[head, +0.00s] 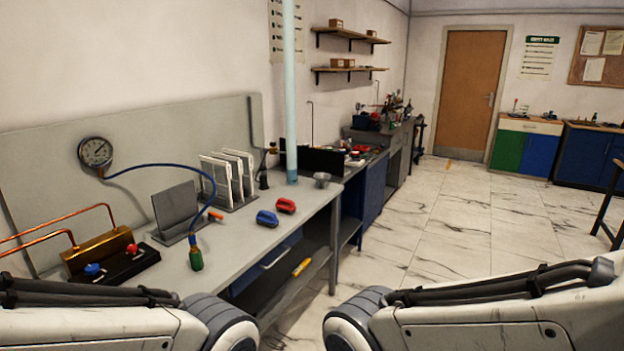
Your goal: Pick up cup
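A small grey metal cup (322,180) stands on the grey workbench (262,243), near its far right corner. It looks upright with its wide rim up, and nothing touches it. Only links of my two arms show along the bottom edge of the head view. Neither gripper is in view, so their positions relative to the cup are hidden.
A pale vertical pole (291,95) rises just left of the cup. Red (286,206) and blue (267,218) pieces lie nearer. A gauge (95,152) with a blue hose, upright white panels (222,178) and a brass block (102,250) stand left. The tiled floor (420,260) right is clear.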

